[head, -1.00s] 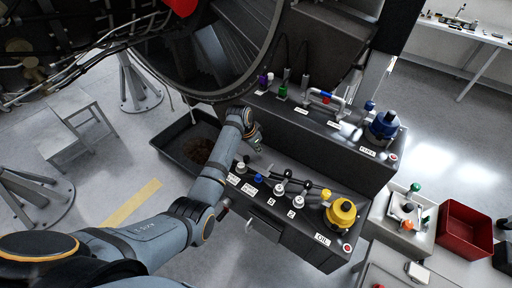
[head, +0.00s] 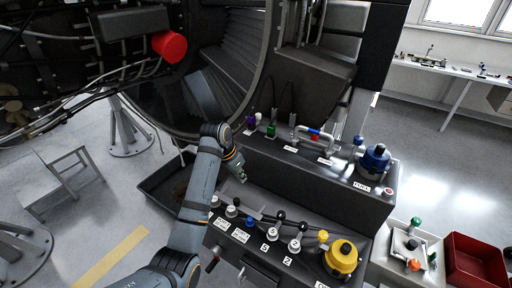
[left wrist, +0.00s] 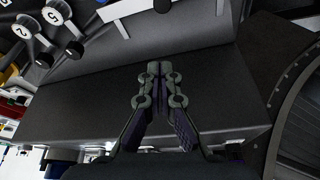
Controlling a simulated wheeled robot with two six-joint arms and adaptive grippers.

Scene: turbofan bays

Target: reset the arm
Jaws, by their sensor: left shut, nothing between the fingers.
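My left arm (head: 200,190) comes in from the lower left of the head view and reaches up over the left end of the front console (head: 300,262). My left gripper (head: 241,177) hangs at its end, near the gap between the front console and the rear console (head: 290,168). In the left wrist view the left gripper (left wrist: 160,72) is shut, fingers together and empty, in front of a plain dark surface. It appears apart from the knobs and levers. My right gripper is not in view.
A yellow oil cap (head: 342,257), levers and knobs stand on the front console. A blue cap (head: 375,158) and a pipe handle (head: 318,137) stand on the rear one. A dark tray (head: 160,190) lies left of the arm under the engine (head: 215,75). A red bin (head: 475,262) is right.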

